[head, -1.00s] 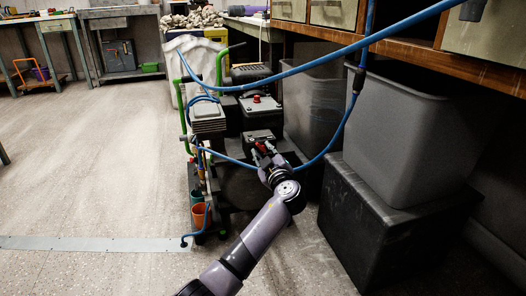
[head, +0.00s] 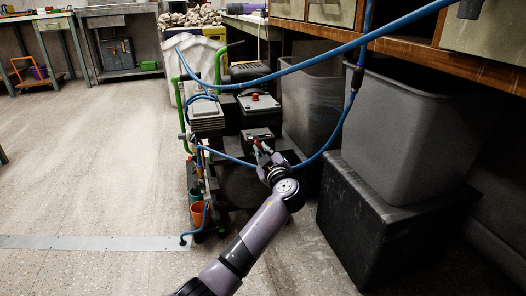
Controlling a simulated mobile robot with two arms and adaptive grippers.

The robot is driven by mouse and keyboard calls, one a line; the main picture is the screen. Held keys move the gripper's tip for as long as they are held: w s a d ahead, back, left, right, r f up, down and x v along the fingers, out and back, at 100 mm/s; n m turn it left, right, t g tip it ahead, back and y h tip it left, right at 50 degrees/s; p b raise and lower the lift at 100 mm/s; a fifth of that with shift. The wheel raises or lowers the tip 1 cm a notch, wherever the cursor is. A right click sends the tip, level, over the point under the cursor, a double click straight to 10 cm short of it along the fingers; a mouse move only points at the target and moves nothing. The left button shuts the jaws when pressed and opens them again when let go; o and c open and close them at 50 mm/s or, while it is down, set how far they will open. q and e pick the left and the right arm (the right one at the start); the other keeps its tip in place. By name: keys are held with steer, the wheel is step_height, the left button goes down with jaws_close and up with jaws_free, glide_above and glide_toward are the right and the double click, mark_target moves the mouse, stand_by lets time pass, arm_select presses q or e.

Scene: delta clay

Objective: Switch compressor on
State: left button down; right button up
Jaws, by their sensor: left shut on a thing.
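The compressor (head: 206,119) stands on the floor at the middle of the head view, with a finned motor block, green handles and a blue hose. A black box (head: 261,105) on it carries a red button (head: 255,97). Below that is a small dark control box (head: 257,134) on the compressor's front. My left gripper (head: 260,147) reaches up from below to this control box. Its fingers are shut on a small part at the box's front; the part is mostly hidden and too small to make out. My right gripper is not in view.
A blue hose (head: 322,58) crosses above my left arm and loops down on the right. A grey bin (head: 404,125) on a black box (head: 378,220) stands close on the right. Orange cup (head: 198,214) hangs low at left. The floor on the left is clear.

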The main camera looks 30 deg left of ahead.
arm_select(q)
steer(key=m+p, duration=0.1)
steer(key=m, duration=0.2)
steer(key=shift+r+m, duration=0.1)
steer(key=shift+m, duration=0.3)
steer(key=shift+w+d+m+p, duration=0.15)
steer(key=shift+m+p, duration=1.2)
steer(key=shift+m, duration=1.65)
steer(key=shift+w+m+p, duration=0.1)
steer(key=shift+m+p, duration=1.25)
steer(key=shift+m, duration=1.65)
steer(key=c, duration=1.7)
jaws_free()
